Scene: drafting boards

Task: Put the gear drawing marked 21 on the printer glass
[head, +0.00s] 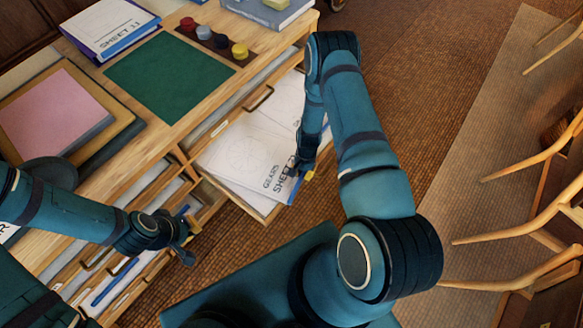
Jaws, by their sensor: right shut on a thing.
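A white gear drawing (240,152) lies in an open drawer below the worktop. Its print reads "GEARS SHEET"; the number is hidden behind my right gripper. My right gripper (301,172) is shut on the drawing's lower right corner, by a blue edge strip. The drawing still lies over the drawer. My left gripper (190,242) is empty, with its fingers apart, in front of the lower drawers at the left. I cannot make out a printer glass for certain.
The worktop holds a green mat (170,76), a pink sheet (52,112) on stacked boards, a binder marked SHEET 11 (108,25), and a strip of coloured knobs (205,34). Other drawers (120,275) stand open at lower left. Wooden chairs (535,215) line the right; the floor between is clear.

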